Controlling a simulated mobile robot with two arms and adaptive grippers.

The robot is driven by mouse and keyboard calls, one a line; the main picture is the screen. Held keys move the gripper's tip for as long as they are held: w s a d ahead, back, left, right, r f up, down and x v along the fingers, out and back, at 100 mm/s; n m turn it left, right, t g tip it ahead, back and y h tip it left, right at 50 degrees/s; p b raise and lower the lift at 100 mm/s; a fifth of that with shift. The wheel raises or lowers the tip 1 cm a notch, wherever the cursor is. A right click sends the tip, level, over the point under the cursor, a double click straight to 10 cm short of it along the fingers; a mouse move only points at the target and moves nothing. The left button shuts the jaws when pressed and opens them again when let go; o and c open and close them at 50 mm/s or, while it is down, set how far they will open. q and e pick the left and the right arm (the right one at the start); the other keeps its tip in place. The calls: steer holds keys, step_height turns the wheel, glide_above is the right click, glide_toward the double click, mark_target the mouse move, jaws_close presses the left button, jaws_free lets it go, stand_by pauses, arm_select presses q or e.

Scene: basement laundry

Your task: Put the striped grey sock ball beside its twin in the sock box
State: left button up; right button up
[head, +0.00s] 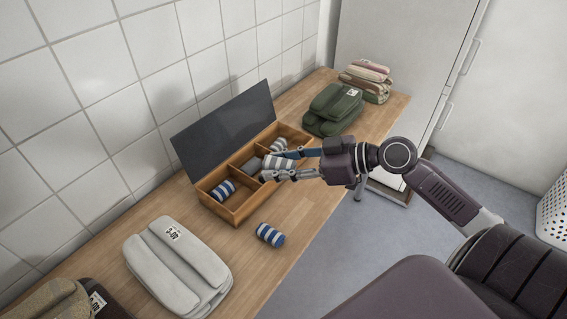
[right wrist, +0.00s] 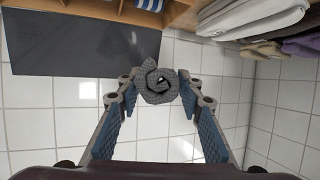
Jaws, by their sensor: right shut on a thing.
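My right gripper (head: 284,164) is shut on a grey-and-white striped sock ball (head: 278,162). In the right wrist view the ball (right wrist: 158,86) shows end-on as a grey spiral between the fingertips. The ball is over the open wooden sock box (head: 238,217); its exact height above the box is hard to tell. Another striped grey sock ball (head: 278,144) lies in the far compartment, partly hidden by the gripper. A plain grey sock ball (head: 251,167) lies in the middle compartment and a blue-and-white one (head: 222,190) in the near compartment. My left gripper is not in view.
A blue-and-white striped sock ball (head: 270,235) lies on the wooden counter (head: 262,270) in front of the box. The dark lid (head: 225,130) stands open against the tiled wall. Folded grey cloth (head: 176,265) and green cloth (head: 333,108) lie either side.

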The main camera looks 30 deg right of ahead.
steer(key=w+d+f+m+t+h+b, duration=0.2)
steer(key=w+d+f+m+h+b, duration=0.35)
steer(key=w+d, duration=0.35)
steer(key=w+d+f+m+t+h+b, duration=0.1)
steer(key=w+d+f+m+h+b, duration=0.4)
steer(key=w+d, duration=0.45)
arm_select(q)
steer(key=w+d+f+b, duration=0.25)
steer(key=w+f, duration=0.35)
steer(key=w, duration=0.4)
arm_select(e)
step_height(320, 180, up, 16)
steer(key=w+a+m+g+h+b, duration=0.25)
steer(key=m+g+h, duration=0.45)
steer(key=m+h, duration=0.35)
steer(key=f+b, duration=0.1)
steer(key=f, duration=1.1)
steer(key=f+b, duration=0.1)
steer(key=f, duration=0.6)
steer(key=shift+s+d+b, duration=0.25)
steer(key=shift+s+b, duration=0.1)
steer(key=shift+s, duration=0.05)
steer(key=shift+f, duration=0.2)
steer(key=shift+w, duration=0.1)
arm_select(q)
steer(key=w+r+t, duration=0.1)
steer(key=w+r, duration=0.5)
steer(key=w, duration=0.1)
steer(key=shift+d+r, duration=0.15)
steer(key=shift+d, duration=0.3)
